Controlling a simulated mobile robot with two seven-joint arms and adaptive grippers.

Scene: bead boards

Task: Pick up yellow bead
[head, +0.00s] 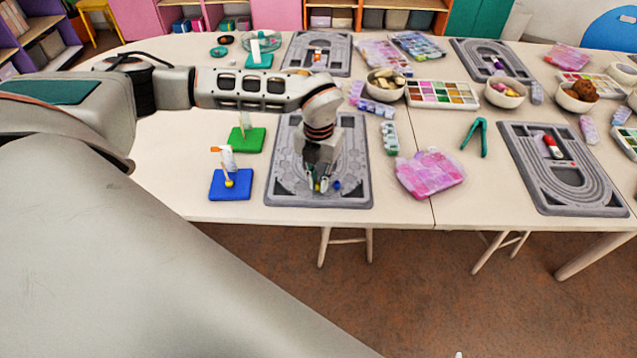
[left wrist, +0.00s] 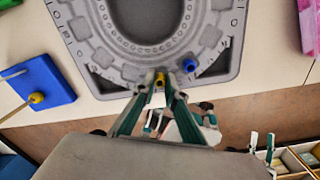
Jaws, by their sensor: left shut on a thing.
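My left gripper (head: 319,185) is over the near edge of a grey bead board (head: 282,190). It is shut on a small yellow bead, which shows between the fingertips in the left wrist view (left wrist: 160,78). A blue bead (head: 337,185) lies on the board just right of the fingertips, apart from them; it also shows in the left wrist view (left wrist: 189,65). Another yellow bead (head: 229,183) is on the blue stand (head: 232,192) left of the board. A small pair of pale fingertips, possibly my right gripper (left wrist: 262,142), shows at the lower right of the left wrist view.
A green stand (head: 247,140) is behind the blue one. A pink bead bag (head: 430,174) and teal pliers (head: 475,138) lie to the right. Bowls and a compartment tray (head: 441,95) stand farther back. The table's front edge is close to the board.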

